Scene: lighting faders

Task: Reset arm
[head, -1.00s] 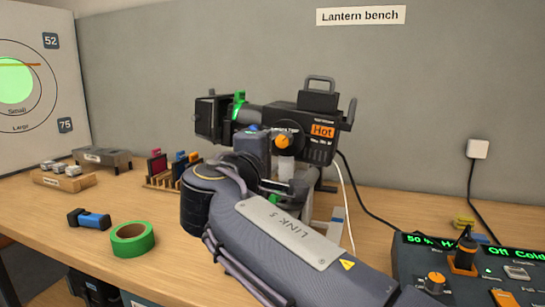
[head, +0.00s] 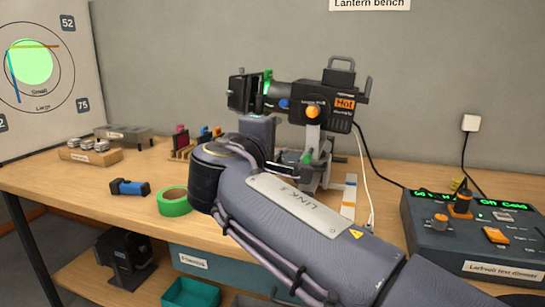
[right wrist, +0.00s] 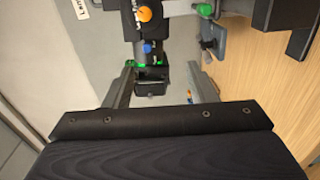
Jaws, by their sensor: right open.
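My right arm reaches over the bench from the lower right, its grey forearm in front of the lantern (head: 330,100). My right gripper (right wrist: 160,88) is open and empty, its two fingers spread in the right wrist view. In the head view its dark body (head: 257,128) stands just in front of and below the lantern's barrel, its fingertips not clear. The lantern is black with an orange knob and a "Hot" label, and stands on a support partly hidden by my arm. It also shows beyond the fingers in the right wrist view (right wrist: 152,50). My left gripper is out of view.
A dimmer desk (head: 470,240) with an upright fader stands at the right. A green tape roll (head: 174,203), a blue-and-black object (head: 130,187) and a rack of coloured pieces (head: 182,150) lie left of my arm.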

